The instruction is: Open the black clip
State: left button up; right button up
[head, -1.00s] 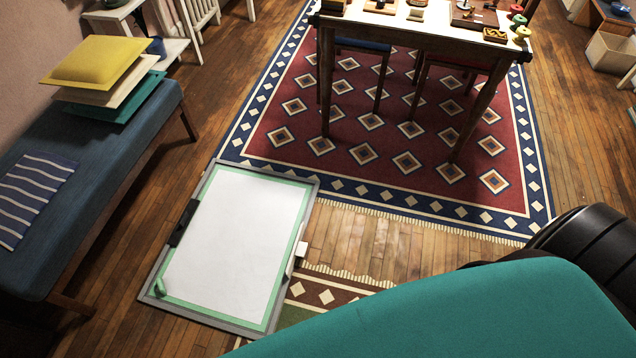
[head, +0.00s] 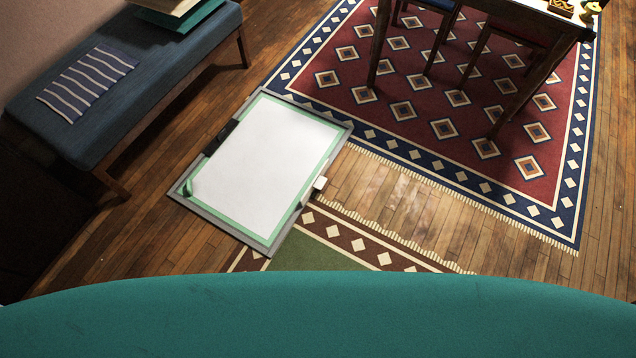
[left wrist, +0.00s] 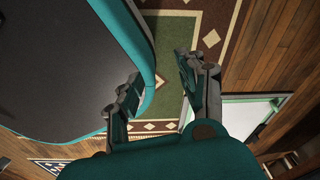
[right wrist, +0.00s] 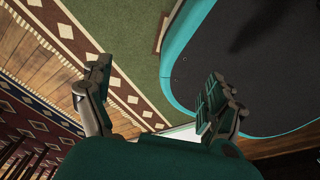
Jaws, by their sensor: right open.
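The black clip (head: 220,138) is a dark bar on the left edge of a grey-framed board (head: 308,103) lying on the floor. It is too small to tell whether it is open or shut. The board has a white sheet (head: 262,150) with a green border. In the left wrist view, part of the board (left wrist: 243,115) shows beyond my open, empty left gripper (left wrist: 157,85). My right gripper (right wrist: 155,83) is also open and empty, with a sliver of the board's white behind it. Neither gripper shows in the head view.
A blue bench (head: 165,75) with a striped cloth (head: 88,82) stands left of the board. A table (head: 520,25) with chairs stands on a red patterned rug (head: 440,122) at the back right. A green rug (head: 320,257) lies just in front of the board. Wooden floor is clear at right.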

aim_at(232, 125)
jog(key=z, duration=0.25)
jog(key=i+j+z, duration=0.1)
jog(key=j+z, duration=0.9)
jog(key=i+l, duration=0.05)
jog(key=l, duration=0.05)
